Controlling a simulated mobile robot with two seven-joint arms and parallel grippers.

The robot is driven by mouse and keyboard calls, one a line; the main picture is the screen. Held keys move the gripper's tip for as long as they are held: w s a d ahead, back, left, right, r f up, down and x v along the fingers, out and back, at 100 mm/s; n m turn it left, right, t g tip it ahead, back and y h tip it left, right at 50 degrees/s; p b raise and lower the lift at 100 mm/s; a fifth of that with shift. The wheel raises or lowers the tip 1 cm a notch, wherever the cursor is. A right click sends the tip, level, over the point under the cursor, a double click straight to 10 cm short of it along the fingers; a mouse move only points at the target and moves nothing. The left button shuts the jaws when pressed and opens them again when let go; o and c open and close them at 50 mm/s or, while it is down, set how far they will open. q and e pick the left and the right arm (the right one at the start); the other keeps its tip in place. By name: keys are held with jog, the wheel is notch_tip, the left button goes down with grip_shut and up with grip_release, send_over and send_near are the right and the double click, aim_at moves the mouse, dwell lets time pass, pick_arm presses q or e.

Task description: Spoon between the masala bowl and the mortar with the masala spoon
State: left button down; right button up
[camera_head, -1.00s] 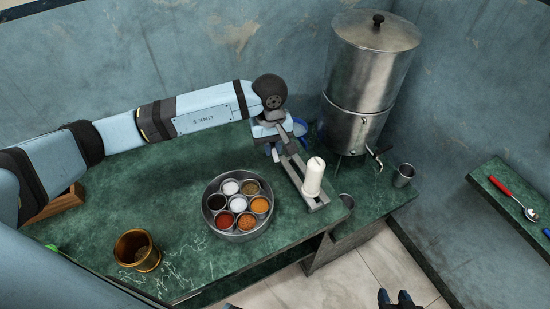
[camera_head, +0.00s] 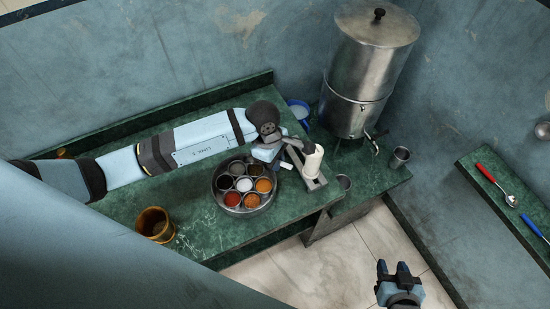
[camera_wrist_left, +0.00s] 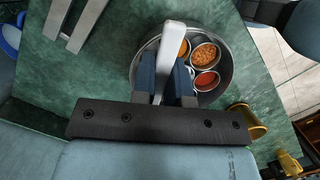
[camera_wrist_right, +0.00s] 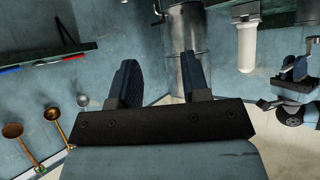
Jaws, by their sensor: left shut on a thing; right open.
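The masala bowl (camera_head: 217,192) is a round steel tray on the green counter, holding several small cups of coloured spices. The brass mortar (camera_head: 155,224) stands left of it, nearer the counter's front edge. My left gripper (camera_head: 286,160) is just above and right of the bowl in the head view. In the left wrist view its fingers are shut on a pale, narrow piece (camera_wrist_left: 172,40), seemingly the masala spoon's handle. That piece overlaps the bowl in the picture; the spoon's tip cannot be made out. My right gripper (camera_head: 393,270) is open and empty, over the floor.
A grey stand with a white cylinder (camera_head: 313,160) is close right of my left gripper. A steel water dispenser (camera_head: 362,75) and a steel cup (camera_head: 400,157) stand behind. A side ledge holds a red-handled spoon (camera_head: 497,185) and a blue-handled utensil (camera_head: 535,228).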

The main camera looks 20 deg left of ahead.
pick_arm(q)
jog(key=shift+f+b, duration=0.1)
jog(key=shift+b, duration=0.25)
jog(key=shift+a+f+h+b, duration=0.3)
jog(key=shift+a+h+b, duration=0.15)
jog(key=shift+b, duration=0.3)
jog(key=a+h+b, duration=0.1)
jog(key=b, duration=0.1)
jog(key=h+b, duration=0.2)
jog(key=shift+w+a+f, duration=0.2)
jog(key=shift+a+f, duration=0.15)
jog(key=shift+a+f+g+h+b, duration=0.15)
jog(key=shift+a+g+h+b, duration=0.2)
jog(key=shift+h+b, duration=0.55)
jog(key=shift+f+y+b, duration=0.25)
jog(key=shift+f+b, duration=1.5)
jog(key=shift+b, duration=0.3)
jog(key=shift+d, duration=0.15)
